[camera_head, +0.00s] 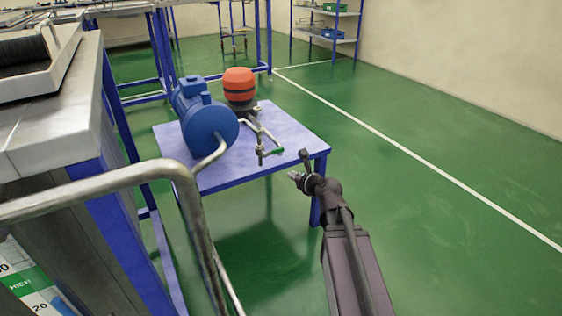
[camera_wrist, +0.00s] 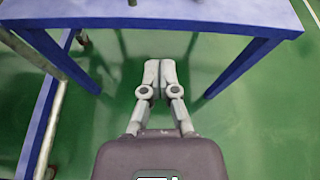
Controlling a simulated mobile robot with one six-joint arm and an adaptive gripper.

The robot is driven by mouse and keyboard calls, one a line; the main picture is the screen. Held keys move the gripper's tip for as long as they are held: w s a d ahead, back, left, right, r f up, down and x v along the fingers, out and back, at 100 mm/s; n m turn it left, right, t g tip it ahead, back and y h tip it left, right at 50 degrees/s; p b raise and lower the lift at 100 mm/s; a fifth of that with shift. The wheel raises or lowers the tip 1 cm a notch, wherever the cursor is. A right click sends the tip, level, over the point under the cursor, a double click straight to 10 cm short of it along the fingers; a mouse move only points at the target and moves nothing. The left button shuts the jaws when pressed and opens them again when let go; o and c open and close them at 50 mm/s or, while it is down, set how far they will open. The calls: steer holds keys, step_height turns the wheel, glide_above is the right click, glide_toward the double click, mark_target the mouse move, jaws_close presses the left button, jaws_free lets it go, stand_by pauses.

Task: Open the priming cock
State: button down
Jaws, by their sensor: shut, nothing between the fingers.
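The priming cock (camera_head: 262,155) is a small metal valve on thin pipework, with a green handle (camera_head: 277,151), above the near right part of a blue table. It hangs off the pipe below an orange and black vessel (camera_head: 239,86). The cock is not clearly seen in the wrist view.
A blue motor or pump (camera_head: 205,115) stands on the blue table (camera_head: 290,125), left of the cock. The table edge (camera_wrist: 190,17) and legs show in the wrist view. A metal pipe rail (camera_head: 100,185) crosses the left foreground. Green floor right of the table is clear.

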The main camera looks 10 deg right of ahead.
mark_target(278, 151)
steer(key=shift+w+d+r+m+t, duration=0.15)
steer(key=shift+d+m+t, duration=0.15)
steer(key=shift+m, duration=0.3)
steer(key=w+a, duration=0.3)
steer(key=w, duration=0.6)
steer(key=shift+r+p, duration=0.35)
stand_by(0.4)
